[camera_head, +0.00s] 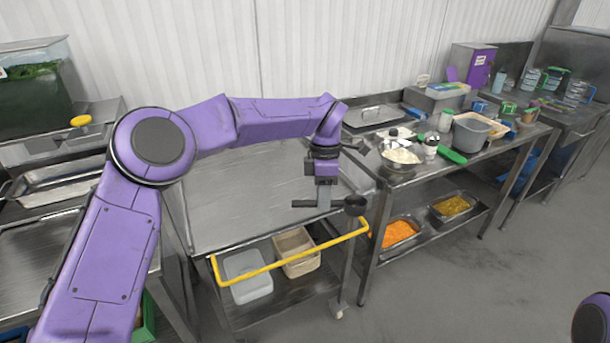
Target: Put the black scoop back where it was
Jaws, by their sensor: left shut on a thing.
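My left gripper (324,196) reaches over the right part of the steel trolley top and points down. It is shut on the handle of the black scoop (355,204). The scoop's dark round cup is to the right of the fingers, near the trolley's right front corner and the yellow rail. The handle lies roughly level across the fingers; whether the scoop touches anything below is hard to tell. A steel bowl of white rice (402,157) stands on the table to the right. My right gripper is not in view.
A yellow rail (290,262) runs along the trolley's front. The steel table at right holds a grey tub (470,134), a green-handled tool (452,156) and a lidded pan (372,115). Orange and yellow food pans sit on its lower shelf. The trolley top (235,215) is mostly clear.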

